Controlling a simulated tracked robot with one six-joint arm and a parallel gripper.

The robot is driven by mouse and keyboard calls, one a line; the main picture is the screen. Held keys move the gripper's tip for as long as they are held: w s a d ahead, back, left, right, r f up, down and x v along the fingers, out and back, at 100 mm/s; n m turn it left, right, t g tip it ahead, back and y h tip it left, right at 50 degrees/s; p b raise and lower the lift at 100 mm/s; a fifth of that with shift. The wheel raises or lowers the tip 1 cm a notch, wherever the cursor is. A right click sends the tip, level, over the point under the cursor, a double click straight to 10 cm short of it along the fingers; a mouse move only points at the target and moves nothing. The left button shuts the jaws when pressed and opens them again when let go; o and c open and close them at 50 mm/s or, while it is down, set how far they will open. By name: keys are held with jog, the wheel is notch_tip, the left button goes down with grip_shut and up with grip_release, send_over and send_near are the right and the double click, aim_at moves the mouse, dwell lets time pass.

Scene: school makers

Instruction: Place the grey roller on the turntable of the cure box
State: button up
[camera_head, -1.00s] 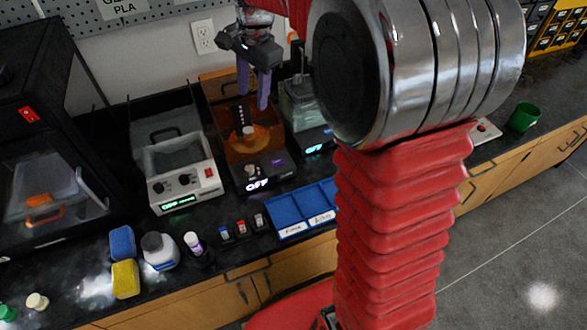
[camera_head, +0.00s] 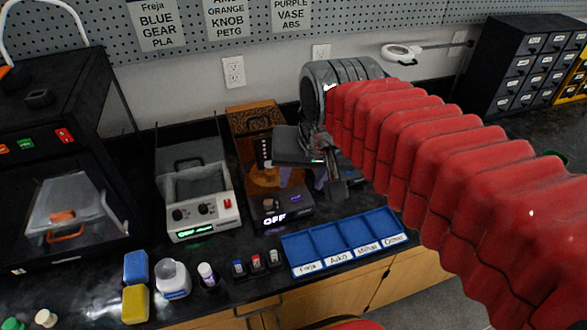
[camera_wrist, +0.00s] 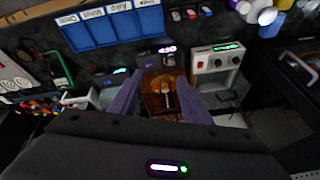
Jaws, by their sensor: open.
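The cure box is the amber-walled unit (camera_head: 272,205) with "OFF" on its front, at the middle of the bench. Its orange turntable (camera_head: 266,178) shows partly in the head view. In the wrist view a small pale upright piece (camera_wrist: 167,93), probably the grey roller, appears over the amber interior, between my fingers in the picture. I cannot tell whether it touches the turntable.
A white-grey washer unit (camera_head: 197,205) stands left of the cure box. A blue labelled tray (camera_head: 345,240) lies in front to the right. Small bottles, blue (camera_head: 136,266) and yellow (camera_head: 135,304) sponges sit at the front left. A dark printer (camera_head: 70,190) stands far left.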

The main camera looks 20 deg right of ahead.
jog(key=s+f+n+t, duration=0.1)
jog(key=s+f+n, duration=0.2)
jog(key=s, duration=0.3)
jog(key=shift+s, duration=0.15)
jog(key=shift+c, duration=0.6)
dwell(0.3)
